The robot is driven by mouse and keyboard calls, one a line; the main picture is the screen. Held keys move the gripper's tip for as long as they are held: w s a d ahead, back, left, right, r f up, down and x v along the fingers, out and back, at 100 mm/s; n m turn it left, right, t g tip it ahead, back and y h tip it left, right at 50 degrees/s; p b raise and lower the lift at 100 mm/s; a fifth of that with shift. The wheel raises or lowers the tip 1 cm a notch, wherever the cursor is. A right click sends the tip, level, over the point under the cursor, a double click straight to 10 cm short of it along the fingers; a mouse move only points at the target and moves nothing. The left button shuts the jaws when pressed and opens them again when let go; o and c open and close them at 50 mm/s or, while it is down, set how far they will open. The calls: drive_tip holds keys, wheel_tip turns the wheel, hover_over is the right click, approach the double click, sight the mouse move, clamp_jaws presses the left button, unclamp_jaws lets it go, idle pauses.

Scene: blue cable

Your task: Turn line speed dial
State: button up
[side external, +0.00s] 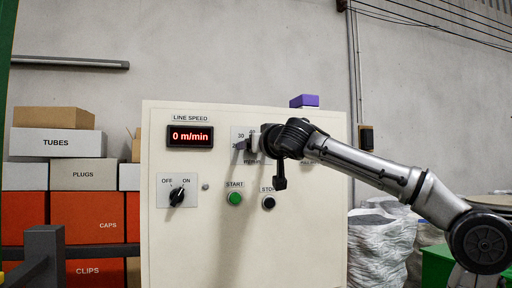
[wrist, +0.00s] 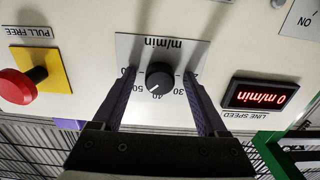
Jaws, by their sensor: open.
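The line speed dial is a black round knob (wrist: 160,80) on a silver scale plate marked m/min, seen upside down in the wrist view. A white pointer mark shows on the knob. My gripper (wrist: 158,85) is open, with one dark finger on each side of the knob and visible gaps between. In the side view my gripper (side external: 250,145) is in front of the scale plate (side external: 236,133) and hides the knob and much of the scale. The LINE SPEED display (side external: 190,136) reads 0 m/min; it also shows in the wrist view (wrist: 258,95).
The pale control panel (side external: 200,240) also bears an OFF/ON switch (side external: 177,196), a green START button (side external: 235,198) and a black STOP button (side external: 269,202). A red mushroom button (wrist: 18,86) on a yellow plate is left of the dial in the wrist view.

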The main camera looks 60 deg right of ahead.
clamp_jaws()
idle(0.3)
drive_tip(key=n, duration=2.6)
drive_tip(key=shift+r+n, duration=0.15)
drive_tip(key=shift+n, duration=0.25)
idle(0.3)
